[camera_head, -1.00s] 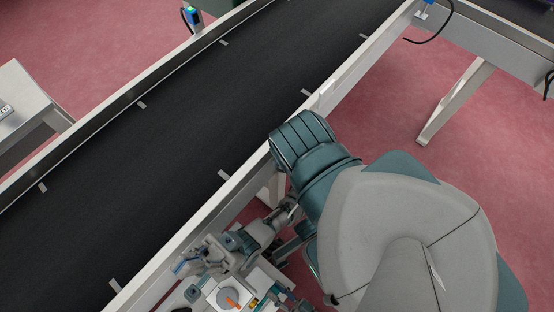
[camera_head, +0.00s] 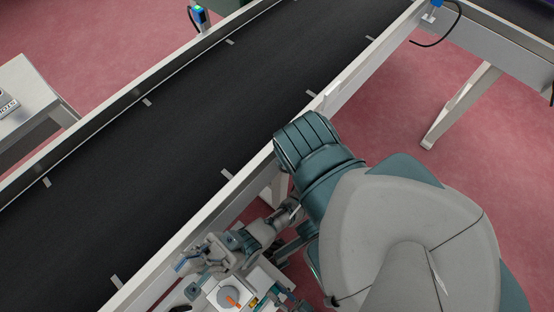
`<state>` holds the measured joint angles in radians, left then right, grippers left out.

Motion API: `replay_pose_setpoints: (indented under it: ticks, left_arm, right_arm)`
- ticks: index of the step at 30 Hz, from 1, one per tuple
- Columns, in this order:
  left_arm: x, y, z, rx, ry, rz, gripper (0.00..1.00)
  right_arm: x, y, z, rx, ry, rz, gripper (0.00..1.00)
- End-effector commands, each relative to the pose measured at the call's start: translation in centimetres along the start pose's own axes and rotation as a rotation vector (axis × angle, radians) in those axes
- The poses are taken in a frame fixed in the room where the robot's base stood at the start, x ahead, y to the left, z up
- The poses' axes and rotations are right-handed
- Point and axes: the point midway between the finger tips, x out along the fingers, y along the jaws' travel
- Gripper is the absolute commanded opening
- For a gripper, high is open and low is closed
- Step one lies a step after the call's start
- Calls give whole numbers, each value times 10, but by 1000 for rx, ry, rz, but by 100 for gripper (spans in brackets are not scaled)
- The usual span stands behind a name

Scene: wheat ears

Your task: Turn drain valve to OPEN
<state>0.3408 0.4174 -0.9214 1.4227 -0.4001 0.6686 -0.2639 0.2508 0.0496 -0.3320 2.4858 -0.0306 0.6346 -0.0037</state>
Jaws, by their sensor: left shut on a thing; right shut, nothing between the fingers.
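The drain valve, a round grey dial with an orange handle (camera_head: 232,301), sits on a white panel (camera_head: 213,288) at the bottom edge. My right gripper (camera_head: 190,265) is just above and left of the dial in the picture, shut and empty, apart from the orange handle. My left gripper (camera_head: 284,294) is further right, at the panel's right side near the bottom edge. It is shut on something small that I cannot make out. The panel's lower part is cut off by the frame, and any OPEN marking is too small to read.
A black conveyor belt (camera_head: 160,140) with pale metal side rails runs diagonally beside the panel. A white table (camera_head: 35,100) stands at the far left. The pink floor (camera_head: 400,105) is clear at the right, apart from a conveyor leg (camera_head: 455,105).

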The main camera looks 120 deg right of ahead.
Motion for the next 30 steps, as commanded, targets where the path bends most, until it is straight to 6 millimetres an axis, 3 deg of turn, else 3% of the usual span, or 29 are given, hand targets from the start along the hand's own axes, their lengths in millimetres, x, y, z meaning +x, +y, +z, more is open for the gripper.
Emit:
replay_pose_setpoints:
  ticks: [1,10,11,13,23,30]
  left_arm:
    - [-2,-8,8,6,-17,-7,0]
    - [-2,-8,8,6,-17,-7,0]
    - [-2,-8,8,6,-17,-7,40]
    - [-2,-8,8,6,-17,-7,57]
    - [-5,-4,4,3,-9,-4,57]
    - [-44,-4,6,3,-13,-3,57]
  right_arm:
    - [0,0,0,0,1,0,0]
    - [0,0,0,0,0,0,0]
    - [0,0,0,0,-1,0,0]
    - [0,0,0,1,-3,1,0]
    - [0,-1,-4,1,-1,0,0]
    - [-1,-1,-3,1,-2,1,0]
